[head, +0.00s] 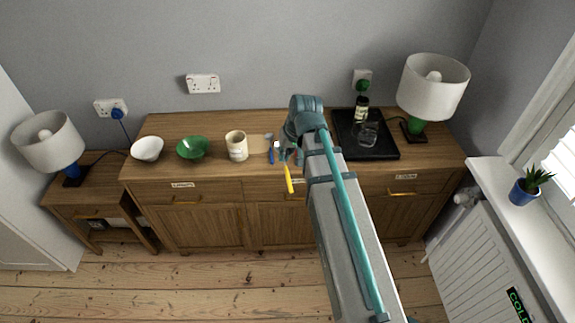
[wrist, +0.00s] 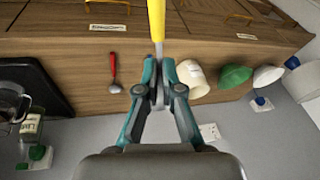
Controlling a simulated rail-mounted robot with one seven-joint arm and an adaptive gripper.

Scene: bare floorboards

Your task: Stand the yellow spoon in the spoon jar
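The yellow spoon (head: 288,177) is in my gripper (head: 284,155), its yellow handle pointing toward the front of the sideboard. In the wrist view, the yellow handle (wrist: 156,18) runs up out of frame, and its metal part passes between the closed fingers of my gripper (wrist: 160,88). The cream jar (head: 237,150), with dark lettering, stands upright on the sideboard to the left of my gripper. It also shows in the wrist view (wrist: 194,82), to the right of the fingers. Whether the spoon touches the sideboard is unclear.
A blue-handled utensil (head: 271,156) lies between jar and gripper. A red spoon (wrist: 113,75) lies on the other side. A green bowl (head: 193,148) and white bowl (head: 147,149) stand left of the jar. A black tray (head: 378,151) with a bottle and glass is at right.

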